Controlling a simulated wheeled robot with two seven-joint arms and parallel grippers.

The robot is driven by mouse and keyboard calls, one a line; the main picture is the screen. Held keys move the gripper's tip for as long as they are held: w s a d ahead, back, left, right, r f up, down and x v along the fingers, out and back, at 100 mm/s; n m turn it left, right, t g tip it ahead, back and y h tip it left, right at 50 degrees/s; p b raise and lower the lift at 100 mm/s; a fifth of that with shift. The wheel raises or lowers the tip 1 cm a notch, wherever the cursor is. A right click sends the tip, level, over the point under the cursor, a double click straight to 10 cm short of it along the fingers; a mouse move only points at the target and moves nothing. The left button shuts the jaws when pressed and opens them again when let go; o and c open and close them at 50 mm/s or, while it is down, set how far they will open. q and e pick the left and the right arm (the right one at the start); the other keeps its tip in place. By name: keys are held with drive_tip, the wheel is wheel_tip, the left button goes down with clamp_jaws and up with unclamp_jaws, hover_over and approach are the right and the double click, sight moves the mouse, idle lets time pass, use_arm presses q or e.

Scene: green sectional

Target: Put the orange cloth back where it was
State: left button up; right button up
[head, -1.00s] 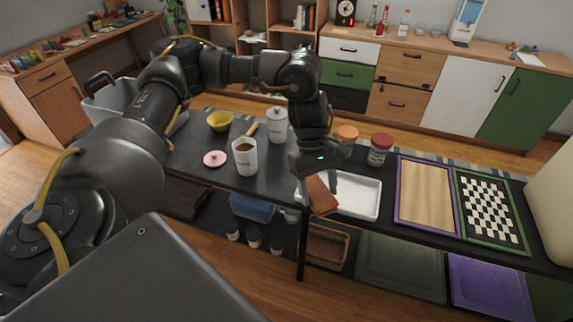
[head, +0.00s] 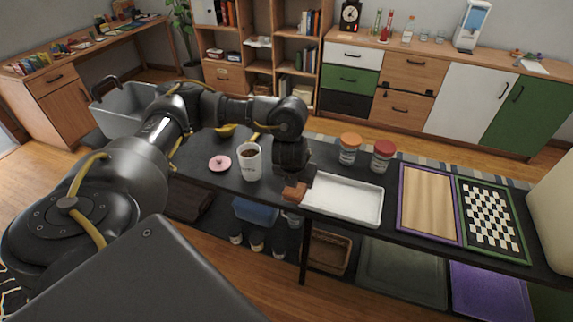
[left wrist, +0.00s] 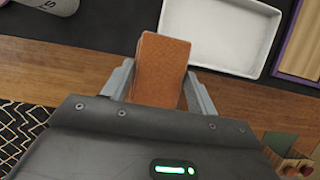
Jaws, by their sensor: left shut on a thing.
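The orange cloth (head: 293,192) is a small folded brown-orange block. My left gripper (head: 299,186) is shut on it, at the left end of the white tray (head: 343,203) near the front edge of the dark table. In the left wrist view the cloth (left wrist: 160,68) sits between the two grey fingers, with the tray (left wrist: 222,32) up and to its right. Whether the cloth touches the table or hangs just above it, I cannot tell. My right gripper is in neither view.
A white mug (head: 249,163) with dark contents and a pink lid (head: 220,163) stand left of the gripper. An orange-lidded jar (head: 349,148) and a red-lidded jar (head: 382,157) stand behind the tray. A purple-framed board (head: 428,203) lies to its right.

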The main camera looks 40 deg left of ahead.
use_arm(q)
drive_tip(key=w+a+f+b, duration=0.2)
drive_tip(key=a+f+b, duration=0.1)
drive_tip(key=w+a+f+b, duration=0.5)
drive_tip(key=a+f+b, duration=0.1)
drive_tip(key=a, duration=0.1)
drive_tip(key=shift+w+f, duration=0.1)
drive_tip(key=shift+w, duration=0.25)
drive_tip(key=shift+w+a+f, duration=0.15)
drive_tip(key=shift+w+a, duration=0.05)
drive_tip(key=shift+a, duration=0.2)
drive_tip(key=shift+w+a+f+b, duration=0.1)
drive_tip(key=shift+f+b, duration=0.15)
drive_tip(key=shift+b, duration=0.15)
wheel_tip(320, 180, down, 3)
drive_tip(key=shift+r+b, duration=0.2)
drive_tip(key=shift+b, duration=0.5)
drive_tip(key=shift+w+a+f, duration=0.1)
drive_tip(key=shift+a+f, duration=0.05)
drive_tip(key=shift+f, duration=0.2)
